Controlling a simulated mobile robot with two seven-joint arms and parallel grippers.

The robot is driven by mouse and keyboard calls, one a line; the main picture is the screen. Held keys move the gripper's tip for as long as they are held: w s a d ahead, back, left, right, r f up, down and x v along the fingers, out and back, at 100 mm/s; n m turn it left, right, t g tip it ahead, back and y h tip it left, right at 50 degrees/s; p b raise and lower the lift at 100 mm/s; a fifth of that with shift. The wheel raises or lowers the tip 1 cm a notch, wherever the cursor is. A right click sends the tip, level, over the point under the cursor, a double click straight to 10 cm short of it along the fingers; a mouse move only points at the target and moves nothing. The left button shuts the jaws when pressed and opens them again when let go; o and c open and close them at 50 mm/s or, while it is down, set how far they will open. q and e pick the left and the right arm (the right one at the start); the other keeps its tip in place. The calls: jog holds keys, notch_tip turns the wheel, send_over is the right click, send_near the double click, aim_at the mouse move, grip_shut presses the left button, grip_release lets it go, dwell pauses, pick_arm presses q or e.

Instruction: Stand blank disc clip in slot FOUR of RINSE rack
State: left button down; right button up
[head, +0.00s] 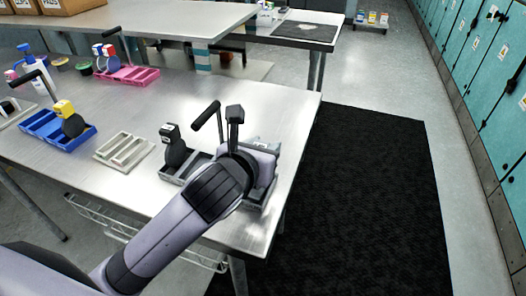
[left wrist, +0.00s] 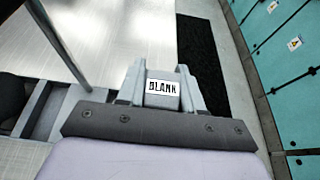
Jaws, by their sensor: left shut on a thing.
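The blank disc clip (left wrist: 162,101) shows in the left wrist view as a grey head with a white label reading BLANK. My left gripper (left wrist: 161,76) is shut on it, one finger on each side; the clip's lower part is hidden. In the head view my left gripper (head: 264,160) is over the right end of a dark grey rack (head: 169,176) near the table's right edge, and my arm hides the clip and much of that rack. No RINSE name or slot number is readable. My right gripper is not in view.
A black clip (head: 174,150) stands in the grey rack's left part, and a black handle (head: 207,115) rises behind. A pale empty rack (head: 123,151), a blue rack (head: 44,124) with a yellow-topped clip and a pink rack (head: 140,76) stand left. Bare table lies behind the grey rack.

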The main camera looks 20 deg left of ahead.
pick_arm(q)
jog(key=shift+f, duration=0.65)
jog(key=shift+f, duration=0.15)
jog(key=c, duration=0.7)
grip_release()
jog(key=shift+c, duration=0.2)
